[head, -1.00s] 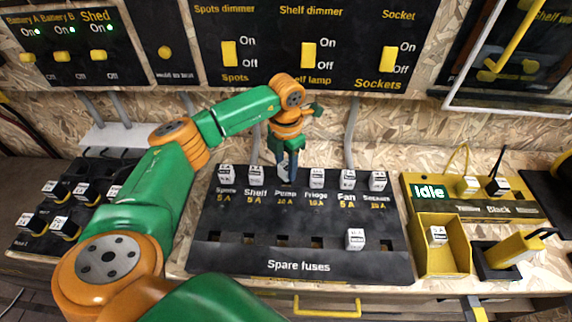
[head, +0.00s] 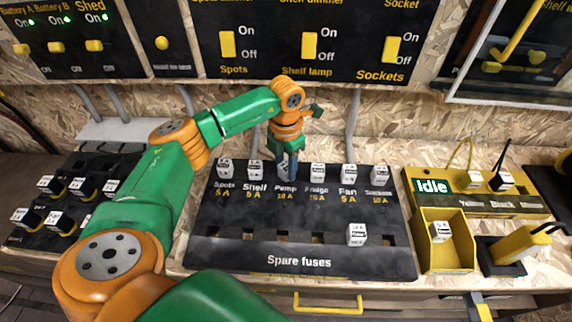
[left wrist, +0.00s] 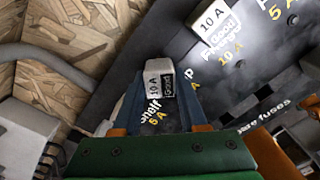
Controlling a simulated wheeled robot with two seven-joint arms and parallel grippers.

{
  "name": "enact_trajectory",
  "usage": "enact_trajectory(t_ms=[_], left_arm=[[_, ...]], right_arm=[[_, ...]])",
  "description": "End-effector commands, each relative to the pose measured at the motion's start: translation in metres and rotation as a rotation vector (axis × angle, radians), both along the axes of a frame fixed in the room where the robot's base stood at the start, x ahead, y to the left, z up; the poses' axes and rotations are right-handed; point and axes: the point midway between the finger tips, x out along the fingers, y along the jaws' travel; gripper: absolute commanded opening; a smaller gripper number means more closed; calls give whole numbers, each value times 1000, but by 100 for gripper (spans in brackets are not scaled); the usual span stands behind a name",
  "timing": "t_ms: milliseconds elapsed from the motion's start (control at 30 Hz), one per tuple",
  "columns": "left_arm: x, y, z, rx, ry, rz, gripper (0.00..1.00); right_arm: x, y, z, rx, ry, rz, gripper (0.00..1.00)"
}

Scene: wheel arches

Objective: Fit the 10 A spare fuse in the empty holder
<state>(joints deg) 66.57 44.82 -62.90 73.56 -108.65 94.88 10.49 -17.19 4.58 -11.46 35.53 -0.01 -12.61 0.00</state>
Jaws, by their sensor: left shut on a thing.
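My left gripper (head: 291,170) reaches down at the Pump 10 A place of the black fuse panel (head: 240,215). It is shut on a white fuse (head: 283,172), partly hidden by the fingers. In the left wrist view the fuse (left wrist: 160,80) reads 10 A and Good and sits between the two blue-grey fingers (left wrist: 158,100). The fuse is at the Pump holder, in line with the row; I cannot tell whether it is fully seated. The holder is hidden beneath it. My right gripper is not in view.
Fuses stand at Spots, Shelf, Fridge (head: 318,173), Fan and the last place. One fuse (head: 357,234) stands in the spare row, whose other visible slots are empty. A yellow bin (head: 425,255) holds a fuse (head: 440,230). A tester (head: 470,206) reads Idle.

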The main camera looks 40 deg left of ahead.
Motion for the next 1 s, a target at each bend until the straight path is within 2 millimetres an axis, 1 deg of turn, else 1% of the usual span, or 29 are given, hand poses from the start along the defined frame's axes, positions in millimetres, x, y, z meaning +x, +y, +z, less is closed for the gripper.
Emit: enact_trajectory(t_ms=[467,500,567,600,833,867,900,933,1000], left_arm=[[0,0,-1,0,0,0,0],[0,0,-1,0,0,0,50],[0,0,-1,0,0,0,66],[0,0,-1,0,0,0,77],[0,0,-1,0,0,0,77],[0,0,-1,0,0,0,85],[0,0,-1,0,0,0,96],[0,0,-1,0,0,0,100],[0,0,-1,0,0,0,100]], right_arm=[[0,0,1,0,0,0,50],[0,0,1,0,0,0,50],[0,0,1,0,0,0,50],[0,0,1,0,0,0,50],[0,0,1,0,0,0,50],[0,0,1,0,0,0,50],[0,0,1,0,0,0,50],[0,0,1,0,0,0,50],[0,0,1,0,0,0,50]])
